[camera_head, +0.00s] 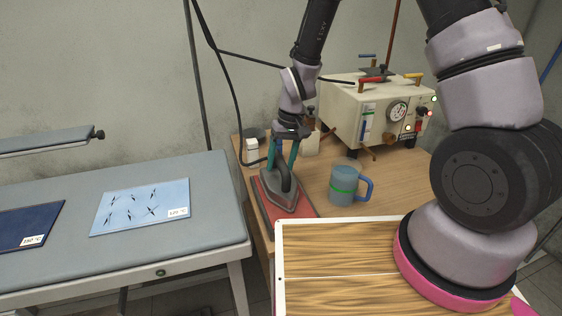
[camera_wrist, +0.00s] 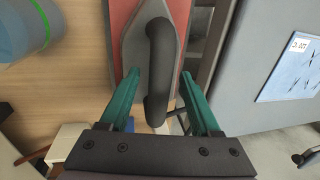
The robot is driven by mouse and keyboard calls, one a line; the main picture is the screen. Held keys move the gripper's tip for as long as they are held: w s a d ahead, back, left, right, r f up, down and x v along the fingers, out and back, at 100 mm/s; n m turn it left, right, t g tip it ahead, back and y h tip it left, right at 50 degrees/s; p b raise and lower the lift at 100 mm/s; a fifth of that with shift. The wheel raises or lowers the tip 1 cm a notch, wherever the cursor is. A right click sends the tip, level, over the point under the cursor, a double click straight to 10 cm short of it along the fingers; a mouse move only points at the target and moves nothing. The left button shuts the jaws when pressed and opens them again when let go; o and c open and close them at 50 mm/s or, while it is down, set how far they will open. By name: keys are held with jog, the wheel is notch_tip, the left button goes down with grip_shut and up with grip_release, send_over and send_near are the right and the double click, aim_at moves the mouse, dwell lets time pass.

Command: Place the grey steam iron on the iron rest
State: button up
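The grey steam iron (camera_head: 270,187) with a dark handle sits flat on the red iron rest (camera_head: 303,211), at the left end of the wooden table. In the wrist view the iron (camera_wrist: 133,42) lies over the red rest (camera_wrist: 122,12), with its handle running between my fingers. My gripper (camera_head: 282,166) is above the iron, pointing down, with its teal fingers on either side of the handle. In the wrist view my gripper (camera_wrist: 158,78) is open, with gaps visible between the fingers and the handle. The rear of the iron is partly hidden by my gripper.
A blue mug (camera_head: 343,186) with a green band stands right of the rest. A cream pneumatic box (camera_head: 345,105) with a gauge is behind it. A grey ironing table (camera_head: 70,180) with blue cloths is at left. A wooden board (camera_head: 335,255) is in front.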

jog(key=shift+r, duration=0.1)
jog(key=s+d+r+m+t, duration=0.1)
jog(key=d+r, duration=0.3)
jog(key=r, duration=0.5)
jog(key=d+r+m+t, duration=0.1)
jog(key=d+r, duration=0.4)
jog(key=r, duration=0.5)
jog(key=s+d+r+m+t, duration=0.15)
jog(key=d+r, duration=0.25)
jog(key=r, duration=0.5)
jog(key=s+d+r+m+t, duration=0.4)
jog(key=s+d+r, duration=0.5)
jog(key=shift+s+d+r, duration=0.2)
jog(key=shift+s+d, duration=0.15)
jog(key=shift+d, duration=0.05)
jog(key=shift+s, duration=0.1)
